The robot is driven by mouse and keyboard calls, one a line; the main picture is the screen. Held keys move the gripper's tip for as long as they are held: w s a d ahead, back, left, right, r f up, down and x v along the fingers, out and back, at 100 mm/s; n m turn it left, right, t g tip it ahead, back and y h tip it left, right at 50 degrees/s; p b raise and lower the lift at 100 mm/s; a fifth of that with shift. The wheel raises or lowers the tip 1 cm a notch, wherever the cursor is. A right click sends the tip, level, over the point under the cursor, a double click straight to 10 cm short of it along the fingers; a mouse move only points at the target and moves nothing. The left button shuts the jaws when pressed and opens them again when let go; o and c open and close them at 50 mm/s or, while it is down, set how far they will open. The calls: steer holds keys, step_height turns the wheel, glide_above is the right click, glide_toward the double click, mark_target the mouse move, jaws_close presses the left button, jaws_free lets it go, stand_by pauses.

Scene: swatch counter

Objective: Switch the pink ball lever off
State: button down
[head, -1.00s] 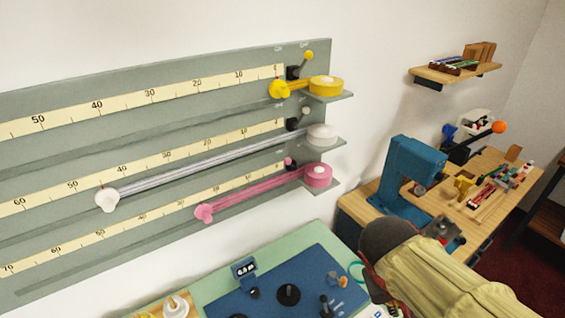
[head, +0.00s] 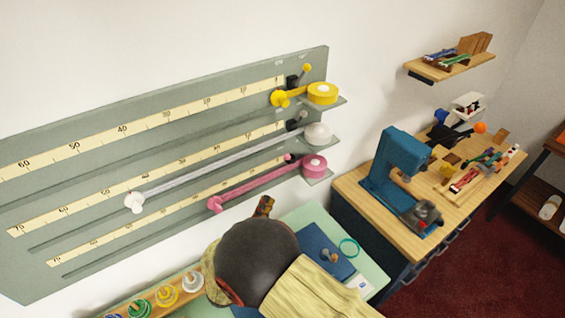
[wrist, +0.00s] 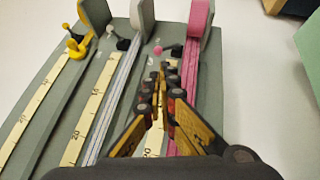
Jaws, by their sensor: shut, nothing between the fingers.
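The pink ball lever (head: 289,158) is on the grey board's lowest row, just left of the pink tape reel (head: 314,166). Its ball also shows in the wrist view (wrist: 157,50), just beyond my fingertips. My gripper (wrist: 164,68) is shut and empty, over the board between the white and pink strips. Whether the fingers touch the lever I cannot tell. In the head view my gripper (head: 264,206) is below the pink strip (head: 255,187), mostly hidden behind my wrist.
The yellow ball lever (head: 307,68) and the pale ball lever (head: 303,115) are on the rows above. The counter (head: 370,272) is below my arm. A wooden bench (head: 350,189) with a blue machine (head: 397,163) stands right. Several coloured rolls (head: 166,295) sit lower left.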

steer(key=shift+w, duration=0.1)
steer(key=p+x, duration=0.1)
steer(key=x, duration=1.3)
steer(key=shift+d, duration=0.1)
steer(key=shift+d+r+g, duration=0.1)
steer(key=shift+r+g, duration=0.05)
steer(key=shift+g, duration=0.25)
